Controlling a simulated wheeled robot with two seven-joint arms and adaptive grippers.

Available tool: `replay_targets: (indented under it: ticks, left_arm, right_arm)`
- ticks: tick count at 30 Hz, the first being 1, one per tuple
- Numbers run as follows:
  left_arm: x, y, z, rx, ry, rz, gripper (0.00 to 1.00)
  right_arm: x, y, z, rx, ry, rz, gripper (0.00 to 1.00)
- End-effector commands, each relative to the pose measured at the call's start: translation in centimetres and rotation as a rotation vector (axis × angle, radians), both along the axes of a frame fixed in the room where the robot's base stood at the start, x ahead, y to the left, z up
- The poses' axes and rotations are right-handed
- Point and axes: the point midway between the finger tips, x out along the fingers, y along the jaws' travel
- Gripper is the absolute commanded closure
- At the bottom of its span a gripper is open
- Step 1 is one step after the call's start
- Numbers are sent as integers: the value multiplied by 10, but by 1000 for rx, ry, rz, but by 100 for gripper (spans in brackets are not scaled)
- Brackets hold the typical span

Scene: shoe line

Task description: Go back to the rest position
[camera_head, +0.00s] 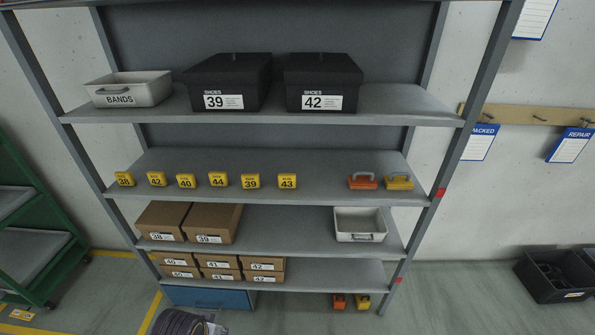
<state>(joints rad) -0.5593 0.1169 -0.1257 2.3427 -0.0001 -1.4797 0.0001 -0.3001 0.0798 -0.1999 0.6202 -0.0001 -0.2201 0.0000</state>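Neither of my grippers shows in the head view. The grey shelf rack (385,104) fills the middle of the view. On its upper shelf stand a black shoe box marked 39 (262,78), a black shoe box marked 42 (345,80) and a light grey bin labelled BANDS (150,84).
Lower shelves hold brown boxes (220,222) and a white bin (360,230). A blue box (208,298) is underneath. A green cart (55,262) stands left, a black crate (548,283) right. A dark ribbed thing (178,323) is cut off at the bottom.

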Motion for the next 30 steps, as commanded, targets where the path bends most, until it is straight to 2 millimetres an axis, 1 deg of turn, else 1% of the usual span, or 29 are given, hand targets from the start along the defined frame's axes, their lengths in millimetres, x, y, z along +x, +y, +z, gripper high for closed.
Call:
replay_targets:
  ticks: [1,2,5,11,15,17,23,30]
  left_arm:
    - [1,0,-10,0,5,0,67]
    - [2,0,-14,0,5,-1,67]
    - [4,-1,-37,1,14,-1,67]
    - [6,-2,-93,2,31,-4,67]
    - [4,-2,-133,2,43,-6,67]
    - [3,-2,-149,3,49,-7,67]
    - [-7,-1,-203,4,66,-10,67]
    - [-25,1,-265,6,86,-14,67]
  right_arm:
    - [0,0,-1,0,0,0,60]
    - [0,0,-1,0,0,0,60]
    - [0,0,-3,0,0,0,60]
    - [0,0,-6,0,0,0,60]
    - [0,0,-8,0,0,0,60]
    - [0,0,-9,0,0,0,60]
    - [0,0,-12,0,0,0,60]
    - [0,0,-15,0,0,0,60]
